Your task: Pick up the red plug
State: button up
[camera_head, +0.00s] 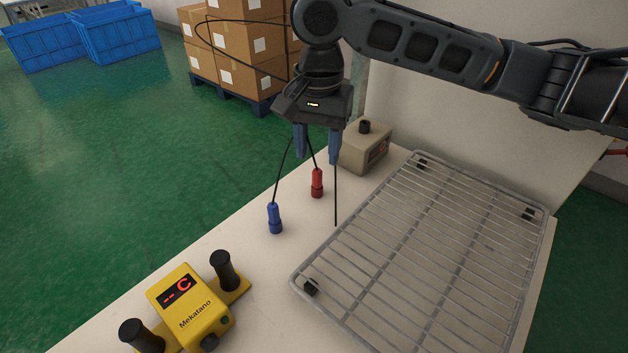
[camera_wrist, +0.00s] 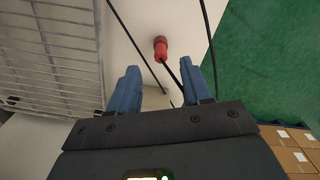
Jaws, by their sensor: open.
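The red plug (camera_head: 317,183) stands upright on the pale bench, with a black cable rising from its top. It also shows in the wrist view (camera_wrist: 161,49), beyond the fingertips and between their lines. My gripper (camera_head: 318,158) is open, with blue fingers pointing down, above and slightly behind the plug in the head view. The fingers (camera_wrist: 166,88) are apart and nothing is between them but black cable passing near. A blue plug (camera_head: 274,218) stands on the bench to the left and nearer, also with a black cable.
A wire rack (camera_head: 420,255) covers the right of the bench. A beige box (camera_head: 364,150) with a black knob stands behind the gripper. Black cables hang around the fingers.

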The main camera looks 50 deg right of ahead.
aim_at(317, 170)
jog(key=shift+w+f, duration=0.1)
jog(key=shift+f, duration=3)
grip_shut()
